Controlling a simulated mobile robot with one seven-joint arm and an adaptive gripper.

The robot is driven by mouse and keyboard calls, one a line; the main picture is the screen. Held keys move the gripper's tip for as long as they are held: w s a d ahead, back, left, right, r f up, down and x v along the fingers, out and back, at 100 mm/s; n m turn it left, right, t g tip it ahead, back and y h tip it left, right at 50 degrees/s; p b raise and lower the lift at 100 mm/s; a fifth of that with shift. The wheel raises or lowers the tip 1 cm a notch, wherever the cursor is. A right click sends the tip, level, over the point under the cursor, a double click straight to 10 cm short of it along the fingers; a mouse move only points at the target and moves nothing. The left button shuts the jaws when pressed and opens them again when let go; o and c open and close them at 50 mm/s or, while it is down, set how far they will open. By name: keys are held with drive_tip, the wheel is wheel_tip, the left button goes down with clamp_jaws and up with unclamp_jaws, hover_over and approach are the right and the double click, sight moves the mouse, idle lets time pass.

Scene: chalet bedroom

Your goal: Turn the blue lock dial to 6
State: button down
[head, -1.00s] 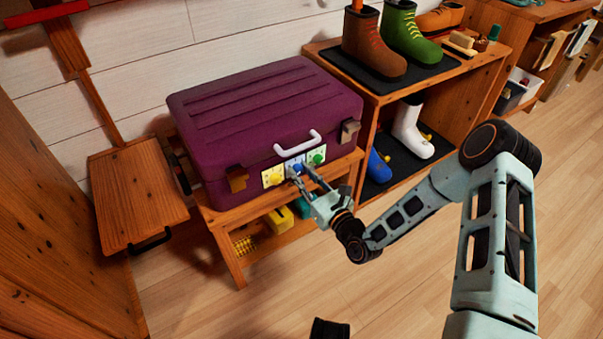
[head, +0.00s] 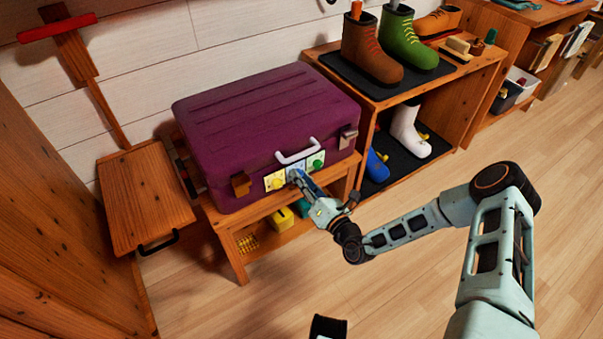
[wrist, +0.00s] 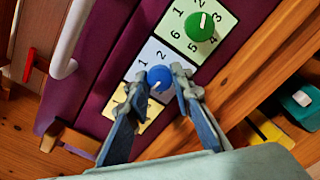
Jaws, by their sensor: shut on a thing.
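The purple suitcase (head: 262,125) lies on a low wooden bench, with a row of dial plates on its front below a white handle. The blue dial (wrist: 158,77) is in the middle, on a pale blue plate with 1 and 2 readable beside it; its other numbers are hidden by my fingers. A small light mark shows on the dial's lower side, but I cannot read its exact setting. My gripper (wrist: 157,86), also in the head view (head: 297,177), is shut on the blue dial, one fingertip at each side.
A green dial (wrist: 201,27) is close on one side and a mostly hidden yellow plate (wrist: 133,101) on the other. The white handle (head: 298,151) and a brass-coloured latch (head: 240,184) are near. A boot shelf (head: 436,88) stands right of the bench.

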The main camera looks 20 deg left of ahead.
drive_tip(key=m+p, duration=0.1)
drive_tip(key=m, duration=0.2)
drive_tip(key=shift+s+m, duration=0.1)
drive_tip(key=shift+m, duration=0.2)
drive_tip(key=shift+f+m, duration=0.1)
drive_tip(key=shift+m, duration=0.2)
drive_tip(key=c, duration=1.7)
unclamp_jaws()
drive_tip(key=v, duration=1.2)
drive_tip(key=shift+p, duration=0.3)
